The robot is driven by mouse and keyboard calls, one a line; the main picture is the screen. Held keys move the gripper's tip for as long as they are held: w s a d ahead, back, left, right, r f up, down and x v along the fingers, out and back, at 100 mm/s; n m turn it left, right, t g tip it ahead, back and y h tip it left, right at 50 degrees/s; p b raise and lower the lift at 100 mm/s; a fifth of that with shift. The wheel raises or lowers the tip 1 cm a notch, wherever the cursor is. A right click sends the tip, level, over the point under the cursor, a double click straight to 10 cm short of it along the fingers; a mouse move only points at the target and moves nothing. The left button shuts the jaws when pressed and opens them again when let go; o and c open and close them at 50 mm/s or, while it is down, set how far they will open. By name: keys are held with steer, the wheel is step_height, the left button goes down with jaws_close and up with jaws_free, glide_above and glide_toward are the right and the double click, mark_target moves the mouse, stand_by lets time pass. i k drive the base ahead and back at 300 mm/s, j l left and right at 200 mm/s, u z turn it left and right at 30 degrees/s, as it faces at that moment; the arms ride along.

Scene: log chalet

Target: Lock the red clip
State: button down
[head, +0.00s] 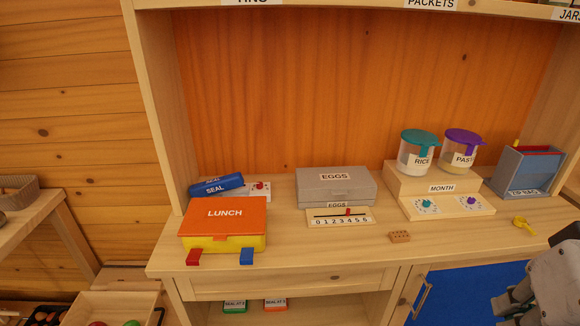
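The red clip (194,257) is at the front left of the lunch box, low on its yellow body (225,242). It sticks out toward the counter's front edge and looks swung down, clear of the orange lid (223,213). The lid is marked LUNCH and lies on the box. A blue clip (247,256) sits the same way at the front right. My gripper (508,304) is at the lower right, partly cut off by the frame, far from the box. Its fingertips are dark and small, and I cannot tell whether they are apart.
A blue SEAL roll (216,185) lies behind the lunch box. A grey EGGS box (336,186) and a number slider (340,217) stand to its right. The counter front between is mostly clear.

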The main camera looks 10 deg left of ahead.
mark_target(193, 259)
steer(key=l+u, duration=0.1)
steer(key=u, duration=0.3)
steer(key=k+l+u, duration=0.1)
steer(key=u, duration=0.7)
steer(key=k+u, duration=0.15)
steer(key=u, duration=0.25)
